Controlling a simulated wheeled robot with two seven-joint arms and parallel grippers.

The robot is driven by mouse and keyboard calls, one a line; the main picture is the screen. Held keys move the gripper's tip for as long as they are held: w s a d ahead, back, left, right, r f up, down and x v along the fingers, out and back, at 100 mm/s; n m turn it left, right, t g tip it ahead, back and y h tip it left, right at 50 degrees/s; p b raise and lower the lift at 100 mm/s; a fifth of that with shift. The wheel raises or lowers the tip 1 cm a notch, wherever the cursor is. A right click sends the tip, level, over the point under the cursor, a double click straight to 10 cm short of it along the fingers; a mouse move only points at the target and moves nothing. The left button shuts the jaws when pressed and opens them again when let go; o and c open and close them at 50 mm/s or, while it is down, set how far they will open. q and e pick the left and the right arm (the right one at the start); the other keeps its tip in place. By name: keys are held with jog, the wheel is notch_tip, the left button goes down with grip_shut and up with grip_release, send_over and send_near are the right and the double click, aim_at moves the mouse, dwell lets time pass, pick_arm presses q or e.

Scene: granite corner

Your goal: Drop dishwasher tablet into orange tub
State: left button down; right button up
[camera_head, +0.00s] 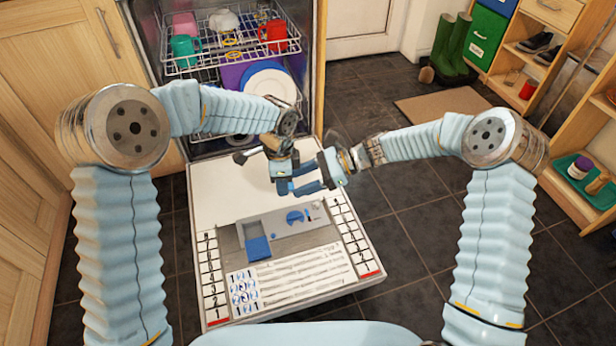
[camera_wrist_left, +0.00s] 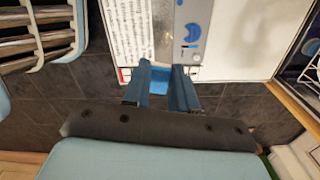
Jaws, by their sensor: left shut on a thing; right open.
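My left gripper (camera_head: 283,188) is above the open dishwasher door, its blue fingers pointing down. No orange tub can be made out in either view.
The dishwasher door (camera_head: 222,190) lies open below both grippers, with a detergent panel (camera_head: 285,228). Racks behind hold a red mug (camera_head: 275,35), a teal mug (camera_head: 185,48) and plates (camera_head: 268,82). Shelves on the right hold a green tray (camera_head: 603,197). The dark floor between is clear.

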grip_shut()
pick_arm(q)
jog(key=c, duration=0.8)
grip_release()
